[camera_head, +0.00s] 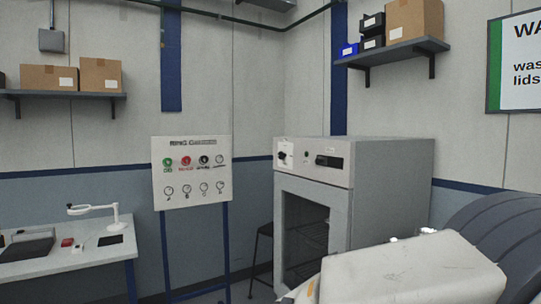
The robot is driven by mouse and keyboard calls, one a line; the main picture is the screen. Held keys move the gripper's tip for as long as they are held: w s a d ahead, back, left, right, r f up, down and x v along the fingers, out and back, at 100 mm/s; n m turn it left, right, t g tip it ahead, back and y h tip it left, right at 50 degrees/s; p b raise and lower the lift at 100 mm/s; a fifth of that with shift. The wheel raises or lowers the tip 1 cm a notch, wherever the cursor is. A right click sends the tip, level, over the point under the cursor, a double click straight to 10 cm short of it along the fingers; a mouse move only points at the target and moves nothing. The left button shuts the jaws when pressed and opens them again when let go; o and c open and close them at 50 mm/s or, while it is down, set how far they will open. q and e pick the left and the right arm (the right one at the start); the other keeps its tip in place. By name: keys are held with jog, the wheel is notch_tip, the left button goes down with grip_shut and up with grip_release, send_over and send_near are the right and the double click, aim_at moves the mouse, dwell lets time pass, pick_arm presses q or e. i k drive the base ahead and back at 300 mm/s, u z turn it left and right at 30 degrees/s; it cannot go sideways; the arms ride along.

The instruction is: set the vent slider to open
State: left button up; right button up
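A grey oven-like cabinet (391,190) stands right of centre, with a dark glass door (305,228) that looks closed. Its upper front panel (313,174) carries a white plate with a small dark knob or switch (283,155) at the left and a dark rectangular slot or display (329,161) at the right. Which of these is the vent slider, and how it is set, is too small to tell. A pale arm link, which looks like mine, fills the lower right and hides the cabinet's lower right part. Neither gripper's fingers can be made out.
A white bench (75,257) with small instruments is at the lower left. Wall shelves (408,46) hold boxes.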

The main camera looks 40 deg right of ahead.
aim_at(323, 161)
jog(key=z, duration=0.45)
jog(key=i, duration=1.7)
jog(key=z, duration=0.9)
jog(key=i, duration=0.25)
jog(key=z, duration=0.1)
